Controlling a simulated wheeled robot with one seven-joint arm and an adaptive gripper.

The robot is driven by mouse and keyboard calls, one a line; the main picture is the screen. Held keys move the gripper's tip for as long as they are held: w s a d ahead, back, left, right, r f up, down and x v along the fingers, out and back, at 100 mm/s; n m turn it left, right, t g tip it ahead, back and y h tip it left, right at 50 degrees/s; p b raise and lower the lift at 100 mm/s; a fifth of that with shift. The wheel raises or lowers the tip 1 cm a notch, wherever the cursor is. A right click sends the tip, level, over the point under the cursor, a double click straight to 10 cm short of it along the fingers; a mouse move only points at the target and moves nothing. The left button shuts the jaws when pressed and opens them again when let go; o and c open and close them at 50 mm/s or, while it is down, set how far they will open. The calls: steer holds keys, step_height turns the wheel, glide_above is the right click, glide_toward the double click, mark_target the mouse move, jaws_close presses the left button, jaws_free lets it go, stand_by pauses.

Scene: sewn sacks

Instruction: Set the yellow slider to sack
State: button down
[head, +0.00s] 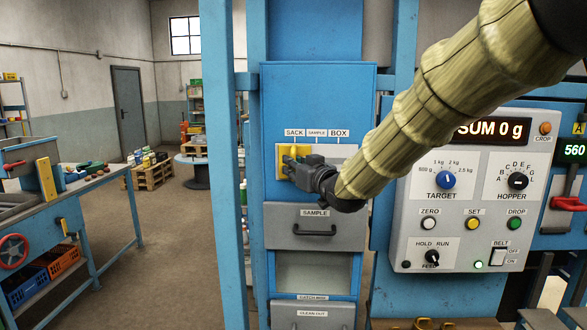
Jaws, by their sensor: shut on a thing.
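The yellow slider (281,163) shows as a yellow plate at the left end of its slot, on the blue machine front below the labels SACK, SAMPLE and BOX. Its pointer is under or close to the SACK label (294,132). My gripper (291,166) is at the slider, shut on it, with my arm reaching in from the upper right. The gripper hides part of the slider and its knob. The pale slot plate (346,150) shows bare to the right, under the BOX label.
A grey SAMPLE drawer (314,238) with a black handle sits just below. To the right is a control panel (470,240) with dials and buttons; my arm covers part of it. A blue post (222,170) stands to the left.

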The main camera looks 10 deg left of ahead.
steer(key=c, duration=1.5)
jaws_free()
steer(key=shift+s+a, duration=0.1)
steer(key=shift+a, duration=0.15)
steer(key=shift+o, duration=0.2)
steer(key=shift+d, duration=0.1)
steer(key=shift+d, duration=0.15)
steer(key=shift+s+d, duration=0.15)
steer(key=shift+d, duration=0.05)
steer(key=v, duration=1.1)
steer(key=shift+s, duration=0.2)
steer(key=shift+a, duration=0.1)
